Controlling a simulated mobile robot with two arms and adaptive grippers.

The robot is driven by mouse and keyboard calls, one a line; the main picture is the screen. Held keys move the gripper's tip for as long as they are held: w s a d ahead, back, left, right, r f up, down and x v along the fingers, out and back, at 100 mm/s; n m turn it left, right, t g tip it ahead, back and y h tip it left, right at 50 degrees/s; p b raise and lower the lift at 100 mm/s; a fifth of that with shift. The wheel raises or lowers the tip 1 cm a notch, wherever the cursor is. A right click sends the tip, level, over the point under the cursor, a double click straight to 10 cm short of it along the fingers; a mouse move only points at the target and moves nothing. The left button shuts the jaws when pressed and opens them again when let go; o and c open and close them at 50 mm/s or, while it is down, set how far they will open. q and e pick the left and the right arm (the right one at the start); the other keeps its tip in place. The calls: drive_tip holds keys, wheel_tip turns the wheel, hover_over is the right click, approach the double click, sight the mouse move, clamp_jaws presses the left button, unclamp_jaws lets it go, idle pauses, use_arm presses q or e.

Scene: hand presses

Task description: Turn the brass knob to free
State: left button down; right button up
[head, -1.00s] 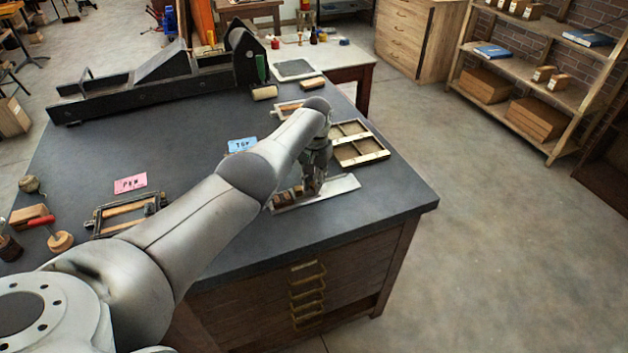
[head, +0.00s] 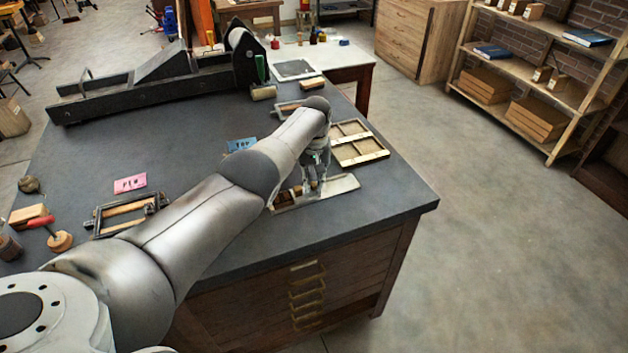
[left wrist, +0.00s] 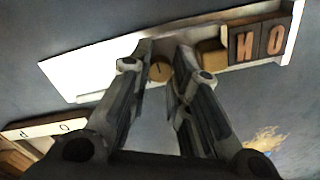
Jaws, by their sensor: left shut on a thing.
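The brass knob (left wrist: 161,70) shows in the left wrist view as a small round disc with a dark line on it, between the fingertips of my left gripper (left wrist: 160,60). The fingers are shut on the knob. It sits by a pale tray (left wrist: 80,72), beside a small brass-coloured block (left wrist: 212,54) and wooden letter blocks (left wrist: 261,42). In the head view my left gripper (head: 316,188) points down at the tray (head: 343,185) near the bench's right edge; the knob is too small to make out there. My right gripper is out of view.
A sectioned wooden case (head: 360,154) lies just behind the tray. A blue card (head: 241,145) is partly behind my arm; a pink card (head: 130,183) and a framed wooden piece (head: 128,212) lie left. A long dark press (head: 160,85) stands at the back.

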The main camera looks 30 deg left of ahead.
sight(315, 184)
use_arm(q)
drive_tip(key=c, duration=1.3)
unclamp_jaws()
drive_tip(key=shift+w, duration=0.1)
drive_tip(key=shift+d+r, duration=0.1)
drive_tip(key=shift+r, duration=3.9)
